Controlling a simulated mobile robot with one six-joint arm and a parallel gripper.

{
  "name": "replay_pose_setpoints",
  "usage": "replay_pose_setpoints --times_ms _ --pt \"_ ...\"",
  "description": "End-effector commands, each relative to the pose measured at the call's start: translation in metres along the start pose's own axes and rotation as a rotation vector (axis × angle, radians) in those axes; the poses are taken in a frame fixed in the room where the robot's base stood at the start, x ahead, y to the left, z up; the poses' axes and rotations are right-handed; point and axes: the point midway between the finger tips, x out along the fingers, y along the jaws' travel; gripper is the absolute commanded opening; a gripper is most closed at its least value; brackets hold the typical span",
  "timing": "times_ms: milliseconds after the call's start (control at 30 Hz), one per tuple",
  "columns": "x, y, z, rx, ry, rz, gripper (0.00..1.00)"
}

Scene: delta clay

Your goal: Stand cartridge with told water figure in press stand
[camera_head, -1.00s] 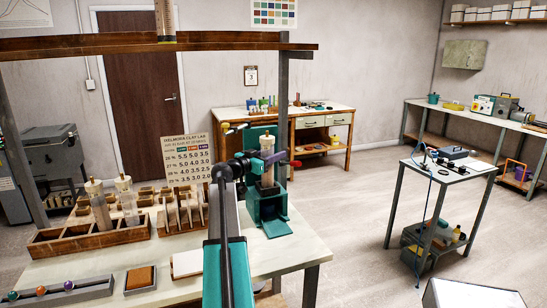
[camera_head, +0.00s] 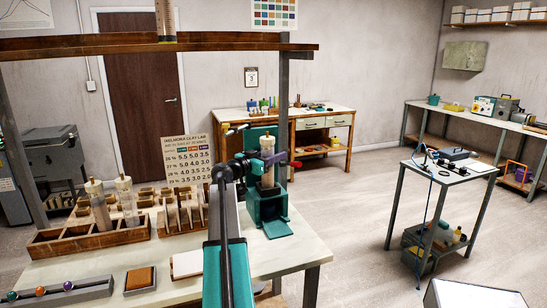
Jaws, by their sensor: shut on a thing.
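The cartridge (camera_head: 267,180) is a pale upright cylinder with a cream top, at the right end of the near bench. My gripper (camera_head: 266,161) is shut on its upper part, and the jaws hide some of it. The teal press stand (camera_head: 268,207) is around and below the cartridge's lower end. I cannot tell whether the cartridge's base rests on the stand. Two similar cartridges (camera_head: 101,212) (camera_head: 129,206) stand in the wooden rack (camera_head: 85,244) at the left. A lab sign (camera_head: 187,160) with rows of figures stands behind the rack.
A wooden beam (camera_head: 150,44) on grey posts spans above the bench. A small table (camera_head: 450,170) stands to the right, with open floor between.

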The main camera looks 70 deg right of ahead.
Motion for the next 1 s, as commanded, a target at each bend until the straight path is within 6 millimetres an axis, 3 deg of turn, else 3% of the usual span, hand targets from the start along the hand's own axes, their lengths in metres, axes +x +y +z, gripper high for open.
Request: replay_pose_setpoints --times_ms 800,833,933,1000 --pt "0.0004 0.0004 0.0013 0.000 0.001 0.001 0.04" --pt "0.0004 0.0005 0.0010 0.000 0.001 0.001 0.43" --pt "0.0005 0.0002 0.0011 0.000 0.001 0.000 0.60" --pt "0.0004 -0.0004 0.0011 0.000 0.001 -0.002 0.60"
